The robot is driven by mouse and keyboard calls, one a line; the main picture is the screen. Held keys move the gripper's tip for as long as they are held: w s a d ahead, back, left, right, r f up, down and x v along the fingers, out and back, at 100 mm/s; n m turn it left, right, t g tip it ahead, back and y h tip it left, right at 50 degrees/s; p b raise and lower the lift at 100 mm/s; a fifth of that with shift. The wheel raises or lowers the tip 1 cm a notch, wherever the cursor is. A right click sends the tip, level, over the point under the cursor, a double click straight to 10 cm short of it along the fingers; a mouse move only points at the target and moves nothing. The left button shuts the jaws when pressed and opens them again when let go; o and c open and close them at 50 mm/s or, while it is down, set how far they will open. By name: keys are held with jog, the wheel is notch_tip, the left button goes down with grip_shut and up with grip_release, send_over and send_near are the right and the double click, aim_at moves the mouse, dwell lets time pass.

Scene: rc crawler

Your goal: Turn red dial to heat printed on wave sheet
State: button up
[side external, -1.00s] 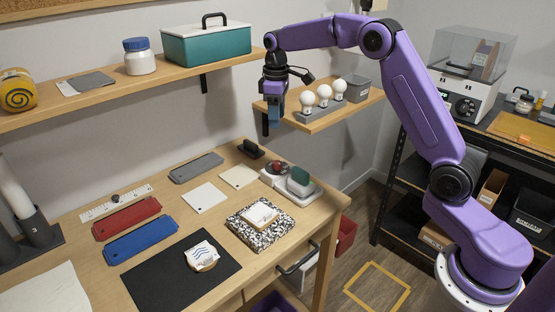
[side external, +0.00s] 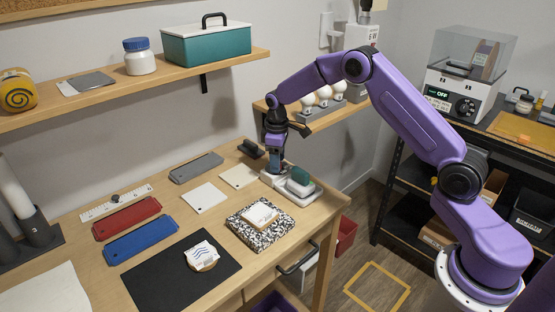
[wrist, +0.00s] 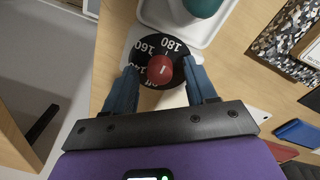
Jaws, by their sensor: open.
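The red dial (wrist: 160,69) sits on a round black scale (wrist: 147,50) with white numbers; 140, 160 and 180 can be read. A white mark shows on the dial's top; I cannot tell which value it indicates. My gripper (wrist: 160,75) is open, its blue fingers on either side of the dial. Contact cannot be told. In the side view my gripper (side external: 275,168) is low over the left part of the white unit (side external: 308,199) and hides the dial. The wave sheet (side external: 201,254), white with dark wavy lines, lies on the black mat (side external: 150,278); no number on it is readable.
A speckled notebook (side external: 268,238) with a white item lies in front. The shelf with bulbs (side external: 330,118) is behind my wrist. A dark block (side external: 250,149) lies to the left.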

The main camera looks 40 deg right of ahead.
jog(key=shift+f, duration=0.1)
grip_shut()
jog(key=shift+n, duration=0.4)
jog(key=n, duration=0.5)
jog(key=shift+d+n, duration=0.1)
jog(key=shift+n, duration=0.3)
jog(key=n, duration=0.4)
jog(key=shift+n, duration=0.7)
grip_release()
